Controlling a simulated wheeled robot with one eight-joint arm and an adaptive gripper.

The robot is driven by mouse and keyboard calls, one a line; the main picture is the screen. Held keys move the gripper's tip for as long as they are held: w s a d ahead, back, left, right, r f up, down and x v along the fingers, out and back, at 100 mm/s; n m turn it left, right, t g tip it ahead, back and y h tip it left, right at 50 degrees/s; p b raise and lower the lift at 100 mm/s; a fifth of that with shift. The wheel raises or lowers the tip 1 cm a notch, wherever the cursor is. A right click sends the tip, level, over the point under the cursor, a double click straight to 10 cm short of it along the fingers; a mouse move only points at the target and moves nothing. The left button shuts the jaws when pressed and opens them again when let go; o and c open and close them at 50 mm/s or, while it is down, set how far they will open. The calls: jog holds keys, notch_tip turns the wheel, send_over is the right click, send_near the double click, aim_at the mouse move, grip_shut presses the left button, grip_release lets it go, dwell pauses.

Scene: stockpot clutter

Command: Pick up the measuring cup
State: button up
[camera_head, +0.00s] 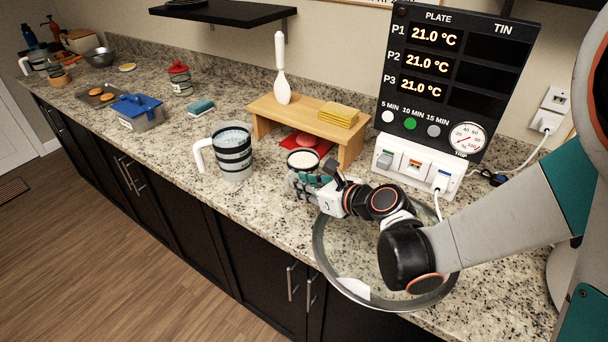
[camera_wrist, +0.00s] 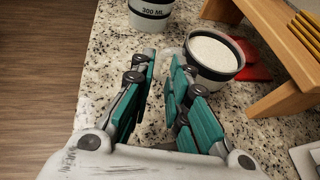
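A measuring cup (camera_head: 232,152) with dark bands and a white handle stands upright on the counter, left of my gripper in the head view. Its lower part, marked 300 ML, shows at the top of the wrist view (camera_wrist: 152,10); the rest is cut off there. In the head view my gripper (camera_head: 306,186) is low over the counter beside a small dark-banded cup of white contents (camera_head: 303,160). That small cup (camera_wrist: 215,52) is just beyond the right finger in the wrist view, not between the fingers.
A round glass lid (camera_head: 322,262) lies under my arm. A display panel (camera_head: 440,80) stands right. The counter's front edge is close.

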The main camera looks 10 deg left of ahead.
aim_at(286, 182)
jog(key=x, duration=0.2)
jog(key=shift+w+a+f, duration=0.15)
jog(key=shift+a+f, duration=0.05)
jog(key=shift+a, duration=0.05)
jog(key=b+x, duration=0.1)
jog(key=x, duration=0.1)
jog(key=b+x, duration=0.1)
jog(key=x, duration=0.2)
jog(key=shift+d+f+b, duration=0.1)
jog(key=shift+f+b, duration=0.25)
grip_shut()
